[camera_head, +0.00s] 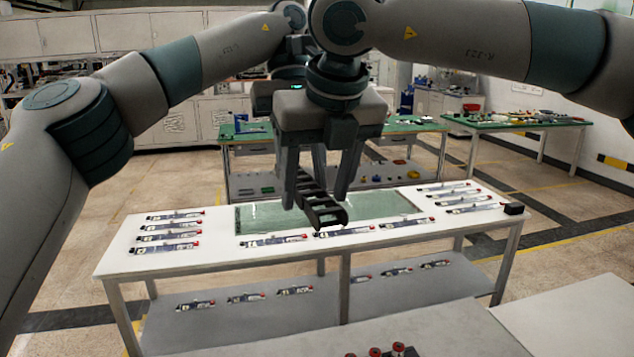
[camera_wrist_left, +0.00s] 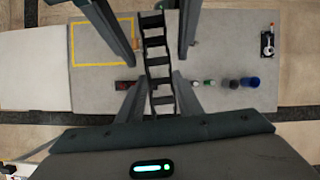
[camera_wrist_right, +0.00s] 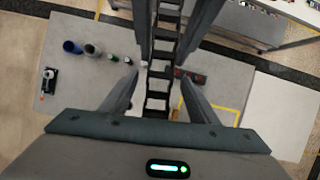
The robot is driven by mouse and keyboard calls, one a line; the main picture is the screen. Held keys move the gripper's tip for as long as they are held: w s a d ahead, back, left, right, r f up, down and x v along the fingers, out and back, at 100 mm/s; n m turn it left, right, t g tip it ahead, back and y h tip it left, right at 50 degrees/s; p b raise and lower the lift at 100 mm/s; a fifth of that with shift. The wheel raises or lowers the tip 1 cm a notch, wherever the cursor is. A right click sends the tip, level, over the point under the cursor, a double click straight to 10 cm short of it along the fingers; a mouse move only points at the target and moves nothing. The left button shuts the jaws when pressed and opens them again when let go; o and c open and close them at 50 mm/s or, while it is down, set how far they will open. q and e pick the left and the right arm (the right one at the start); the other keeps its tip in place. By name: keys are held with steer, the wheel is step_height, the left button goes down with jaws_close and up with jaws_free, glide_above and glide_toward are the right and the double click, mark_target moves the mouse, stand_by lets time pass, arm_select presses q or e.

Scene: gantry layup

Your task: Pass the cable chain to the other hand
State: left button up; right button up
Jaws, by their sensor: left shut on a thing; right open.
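The chain's far end is hidden among the fingers in the head view.
The white table (camera_head: 120,262) carries a greenish glass panel (camera_head: 390,203), several pen-like tools (camera_head: 168,248) and a black box (camera_head: 514,208). Below the hands is a grey surface (camera_wrist_left: 225,60) with a yellow-outlined square and small cylinders (camera_wrist_left: 250,81). Green benches (camera_head: 520,119) stand behind.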

steer(key=c, duration=1.2)
arm_select(q)
steer(key=o, duration=1.2)
